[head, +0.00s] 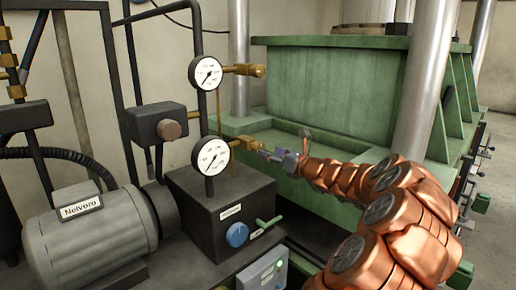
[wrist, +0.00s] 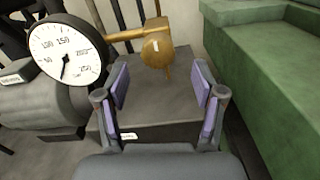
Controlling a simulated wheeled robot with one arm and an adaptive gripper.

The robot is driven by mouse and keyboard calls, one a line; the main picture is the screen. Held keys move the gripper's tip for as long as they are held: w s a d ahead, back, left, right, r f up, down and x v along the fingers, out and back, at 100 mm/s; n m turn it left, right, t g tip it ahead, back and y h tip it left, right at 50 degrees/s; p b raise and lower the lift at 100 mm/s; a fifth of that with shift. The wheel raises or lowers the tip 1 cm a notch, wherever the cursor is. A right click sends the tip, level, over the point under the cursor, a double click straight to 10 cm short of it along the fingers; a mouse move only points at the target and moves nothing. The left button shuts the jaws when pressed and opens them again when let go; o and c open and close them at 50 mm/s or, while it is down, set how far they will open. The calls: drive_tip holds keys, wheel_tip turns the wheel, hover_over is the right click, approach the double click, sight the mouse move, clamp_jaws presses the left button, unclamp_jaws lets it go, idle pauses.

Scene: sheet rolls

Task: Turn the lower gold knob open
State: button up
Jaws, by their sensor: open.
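The lower gold knob (head: 250,143) sits at the right end of a short brass fitting beside the lower pressure gauge (head: 211,156). In the wrist view the knob (wrist: 157,50) is round, with a small white mark on its face. It lies ahead of my gripper (wrist: 162,82), between the lines of the two fingers and slightly above the fingertips in the picture. My gripper is open and empty, its purple-padded fingers spread apart. In the head view my gripper (head: 277,155) is just right of the knob, pointing at it. I cannot tell the exact gap.
An upper gauge (head: 205,73) with its own gold knob (head: 258,71) is above. A dark box (head: 222,207) with a blue dial (head: 237,234) and green lever (head: 268,224) stands below. The green press (head: 337,90) is behind and right. A grey motor (head: 90,240) is left.

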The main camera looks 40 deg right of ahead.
sight(258, 148)
drive_tip(key=shift+w+p, duration=0.5)
drive_tip(key=shift+w, duration=2.7)
drive_tip(key=c, duration=1.1)
